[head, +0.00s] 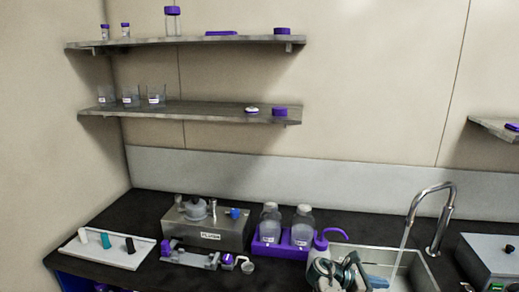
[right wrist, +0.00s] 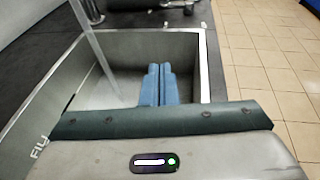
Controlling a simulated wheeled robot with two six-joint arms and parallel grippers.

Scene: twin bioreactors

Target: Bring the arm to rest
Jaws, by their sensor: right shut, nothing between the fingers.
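My right gripper (head: 377,282) shows at the bottom of the head view, over the sink. In the right wrist view its two blue fingers (right wrist: 155,84) lie side by side, shut, with nothing between them. They point into the sink basin (right wrist: 185,42) and appear clear of its walls. My left gripper is not in view.
A curved tap (head: 440,215) runs water into the sink, left of my fingers in the wrist view. Two bottles (head: 270,222) stand in a purple holder, left of the sink. A steel device (head: 215,232) and a white tray (head: 105,248) stand further left. Shelves (head: 190,110) hang above.

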